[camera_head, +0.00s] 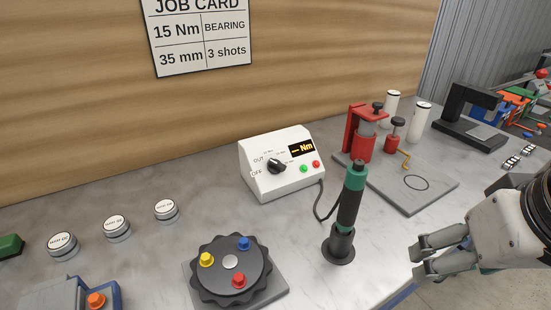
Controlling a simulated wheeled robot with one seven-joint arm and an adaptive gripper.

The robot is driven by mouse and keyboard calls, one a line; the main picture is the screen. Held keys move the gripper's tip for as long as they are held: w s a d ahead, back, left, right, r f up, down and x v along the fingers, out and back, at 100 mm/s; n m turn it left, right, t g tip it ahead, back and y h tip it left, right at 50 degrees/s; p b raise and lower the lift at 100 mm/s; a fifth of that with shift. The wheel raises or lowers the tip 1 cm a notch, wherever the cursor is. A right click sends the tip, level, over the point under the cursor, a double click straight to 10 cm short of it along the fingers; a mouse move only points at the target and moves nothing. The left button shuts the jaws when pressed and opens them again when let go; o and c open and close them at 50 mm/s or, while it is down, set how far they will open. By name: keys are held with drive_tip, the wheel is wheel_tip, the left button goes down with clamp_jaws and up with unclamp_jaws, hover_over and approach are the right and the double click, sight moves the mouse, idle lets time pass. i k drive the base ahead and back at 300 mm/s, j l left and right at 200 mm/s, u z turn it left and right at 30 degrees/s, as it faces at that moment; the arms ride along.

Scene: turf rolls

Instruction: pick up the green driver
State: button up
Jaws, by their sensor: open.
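The green driver (349,205) stands upright in a round black holder (339,245) on the grey bench. It has a green upper part, a dark grip band and a dark tip. A black cord runs from beside it to the white control box (279,164), whose display reads Nm. My gripper (416,262) is at the lower right, apart from the driver and to its right. Its fingers are open and point left, with nothing seen between them.
A dark round dial plate (229,263) with coloured knobs sits left of the driver. A red press (362,134) on a grey plate (428,197) stands behind right, with white cylinders (419,122) nearby. Labelled round tins (116,228) line the left. The bench between driver and gripper is clear.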

sight(356, 173)
drive_tip(key=u, duration=0.95)
drive_tip(key=j+z, duration=0.3)
drive_tip(key=j, duration=0.15)
drive_tip(key=j+z, duration=0.2)
drive_tip(key=z, duration=1.95)
drive_tip(key=k+j+z, duration=0.1)
drive_tip(key=k, duration=0.35)
drive_tip(key=k+j+z, duration=0.1)
drive_tip(key=k+j, duration=0.2)
drive_tip(key=k, duration=0.2)
